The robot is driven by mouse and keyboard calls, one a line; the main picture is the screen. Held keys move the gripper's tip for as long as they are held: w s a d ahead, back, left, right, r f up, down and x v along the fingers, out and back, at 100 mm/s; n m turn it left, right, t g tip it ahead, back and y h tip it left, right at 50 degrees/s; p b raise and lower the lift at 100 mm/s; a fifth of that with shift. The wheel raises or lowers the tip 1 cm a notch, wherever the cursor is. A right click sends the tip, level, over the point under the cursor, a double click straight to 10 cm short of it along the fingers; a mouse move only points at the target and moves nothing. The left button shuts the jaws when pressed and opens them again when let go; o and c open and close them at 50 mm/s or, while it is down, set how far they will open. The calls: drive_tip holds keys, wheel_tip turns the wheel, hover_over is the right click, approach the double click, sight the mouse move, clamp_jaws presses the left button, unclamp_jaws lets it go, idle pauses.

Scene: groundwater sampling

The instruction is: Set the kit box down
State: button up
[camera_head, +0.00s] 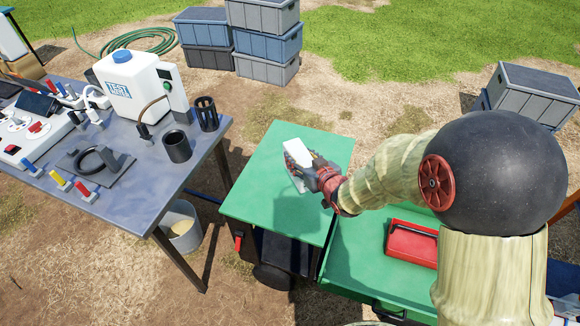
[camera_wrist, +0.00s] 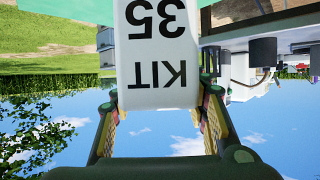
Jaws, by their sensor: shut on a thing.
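The kit box (camera_head: 297,153) is white and small in the head view, over the left green tabletop (camera_head: 262,190). In the wrist view the kit box (camera_wrist: 158,50) shows a white face with "KIT 35" upside down. My gripper (camera_head: 318,174) is shut on the kit box from its right side. In the wrist view the fingers of my gripper (camera_wrist: 160,105) stand one on each side of the box. My gripper hides part of the box. I cannot tell whether its underside touches the green top.
A grey table (camera_head: 160,205) with a white jug (camera_head: 130,92), dark cups and instruments stands at left. A bucket (camera_head: 182,228) is below it. A red case (camera_head: 412,243) lies on the right green surface. Crates (camera_head: 268,45) stand behind. Most of the left green top is bare.

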drive_tip(key=w+a+f, duration=0.1)
drive_tip(key=f, duration=0.1)
drive_tip(key=w+a+f+b, duration=0.1)
drive_tip(key=w+f, duration=0.1)
drive_tip(key=w+a+f+b, duration=0.1)
drive_tip(key=w+f, duration=0.1)
drive_tip(key=shift+w+f, duration=0.15)
drive_tip(key=shift+w, duration=0.1)
wheel_tip(320, 180, down, 3)
drive_tip(key=shift+w+a+f+b, duration=0.1)
drive_tip(key=shift+f+b, duration=0.1)
drive_tip(key=shift+b, duration=0.85)
drive_tip(key=shift+r, duration=0.1)
drive_tip(key=o, duration=0.9)
drive_tip(key=shift+f, duration=0.2)
drive_tip(key=o, duration=0.4)
drive_tip(key=shift+o, duration=0.2)
drive_tip(key=shift+r, duration=0.15)
